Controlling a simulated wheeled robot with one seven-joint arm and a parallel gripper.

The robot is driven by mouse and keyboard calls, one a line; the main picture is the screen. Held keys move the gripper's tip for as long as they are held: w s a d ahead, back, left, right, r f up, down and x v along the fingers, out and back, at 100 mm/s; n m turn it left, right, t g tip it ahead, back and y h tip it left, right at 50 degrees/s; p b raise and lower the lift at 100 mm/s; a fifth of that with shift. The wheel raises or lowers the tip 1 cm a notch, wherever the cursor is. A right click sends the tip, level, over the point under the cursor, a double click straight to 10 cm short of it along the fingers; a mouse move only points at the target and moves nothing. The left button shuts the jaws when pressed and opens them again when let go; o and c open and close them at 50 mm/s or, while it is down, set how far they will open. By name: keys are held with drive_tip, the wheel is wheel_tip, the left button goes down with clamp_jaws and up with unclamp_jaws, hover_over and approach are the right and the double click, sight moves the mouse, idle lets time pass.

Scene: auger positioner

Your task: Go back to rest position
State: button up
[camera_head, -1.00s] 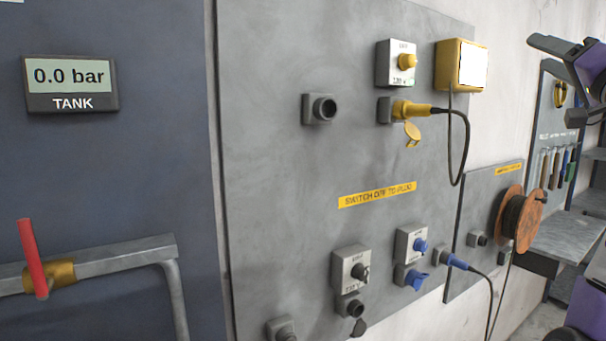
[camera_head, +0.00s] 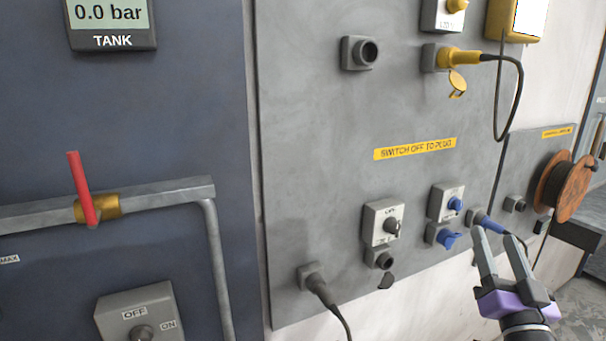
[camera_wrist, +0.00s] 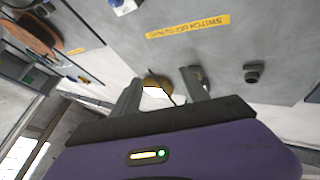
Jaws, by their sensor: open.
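My gripper (camera_head: 500,243) is at the lower right in the head view, with two grey fingers pointing up on a purple body. The fingers stand apart with nothing between them. In the picture the fingertips overlap the blue plug (camera_head: 488,221) and its cable on the wall panel; I cannot tell how far apart they are in depth. The wrist view also shows my gripper (camera_wrist: 163,84) with its fingers apart, and the panel beyond it appears rotated.
The grey panel (camera_head: 310,190) carries switch boxes, sockets and a yellow plug (camera_head: 462,59) with a hanging cable. A cable reel (camera_head: 562,187) hangs at the right. A red-handled valve (camera_head: 84,190) and a tank display (camera_head: 110,22) are at the left. Open space lies before the panel.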

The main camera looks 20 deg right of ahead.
drive_tip(key=s+a+f+n+g+y+b, duration=0.1)
drive_tip(key=s+a+f+n+y, duration=0.3)
drive_tip(key=s+a+f, duration=0.8)
drive_tip(key=s+a+f+n+g+y+b, duration=0.1)
drive_tip(key=s+a+f+n+g+y, duration=0.2)
drive_tip(key=s+a+f, duration=0.9)
drive_tip(key=s+a+n+y, duration=0.2)
drive_tip(key=s+a+y, duration=0.2)
drive_tip(key=a, duration=0.1)
drive_tip(key=shift+s+f+g+y, duration=0.25)
drive_tip(key=shift+f+g+y, duration=0.05)
